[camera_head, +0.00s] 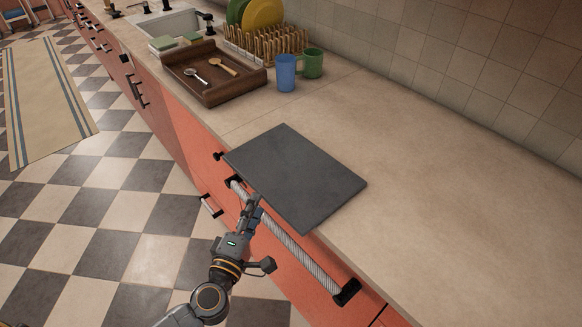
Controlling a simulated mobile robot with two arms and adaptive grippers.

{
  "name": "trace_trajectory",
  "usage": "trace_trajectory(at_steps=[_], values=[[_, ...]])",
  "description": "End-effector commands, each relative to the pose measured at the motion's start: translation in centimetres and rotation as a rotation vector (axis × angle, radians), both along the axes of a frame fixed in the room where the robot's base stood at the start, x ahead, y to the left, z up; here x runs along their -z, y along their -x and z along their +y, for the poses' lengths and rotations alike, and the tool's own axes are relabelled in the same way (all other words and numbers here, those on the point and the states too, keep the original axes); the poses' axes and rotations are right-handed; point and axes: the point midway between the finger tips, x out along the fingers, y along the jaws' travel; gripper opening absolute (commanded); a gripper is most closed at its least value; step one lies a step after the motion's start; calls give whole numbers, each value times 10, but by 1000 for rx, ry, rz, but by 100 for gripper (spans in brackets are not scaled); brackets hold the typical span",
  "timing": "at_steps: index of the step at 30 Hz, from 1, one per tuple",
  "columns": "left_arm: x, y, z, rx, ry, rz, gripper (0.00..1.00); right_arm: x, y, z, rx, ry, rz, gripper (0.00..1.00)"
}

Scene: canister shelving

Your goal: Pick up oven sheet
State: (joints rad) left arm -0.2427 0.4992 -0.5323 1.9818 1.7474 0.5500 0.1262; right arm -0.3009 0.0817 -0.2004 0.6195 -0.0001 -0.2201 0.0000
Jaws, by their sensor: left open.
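A flat dark grey rectangular sheet (298,177), which I take to be the oven sheet, lies on the beige counter. Its near left corner reaches the counter's front edge. My left gripper (254,207) is open, just in front of the counter edge and close to the sheet's near left side. No thing shows between its fingers. From this view I cannot tell whether it touches the sheet. My right gripper is not in view.
A long pale bar handle (300,255) runs along the orange front beside my gripper. A wooden tray (213,93) with spoons, a blue cup (286,73) and a green mug (312,63) stand farther back. The counter (440,200) right of the sheet is clear.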

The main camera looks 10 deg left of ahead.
Motion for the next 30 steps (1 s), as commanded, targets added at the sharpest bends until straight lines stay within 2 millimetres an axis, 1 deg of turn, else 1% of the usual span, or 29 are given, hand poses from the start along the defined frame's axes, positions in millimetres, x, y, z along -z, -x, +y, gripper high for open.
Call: trace_trajectory(at_steps=[5, 9, 13, 16, 22, 28, 30], values=[[-4, -14, -2, 0, -2, -3, 42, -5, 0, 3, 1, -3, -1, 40], [-8, -35, -4, 1, -2, -4, 42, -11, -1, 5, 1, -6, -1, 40], [-5, -51, -6, 0, -1, -2, 42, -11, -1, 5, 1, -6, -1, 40], [-5, -55, -6, 0, -1, 0, 42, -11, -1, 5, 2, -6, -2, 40], [-4, -55, -6, 1, -1, 0, 42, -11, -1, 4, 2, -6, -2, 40], [-4, -55, -6, 1, -1, 0, 1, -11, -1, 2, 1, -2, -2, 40], [-4, -55, -6, 1, -1, 0, 0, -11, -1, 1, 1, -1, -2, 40]])
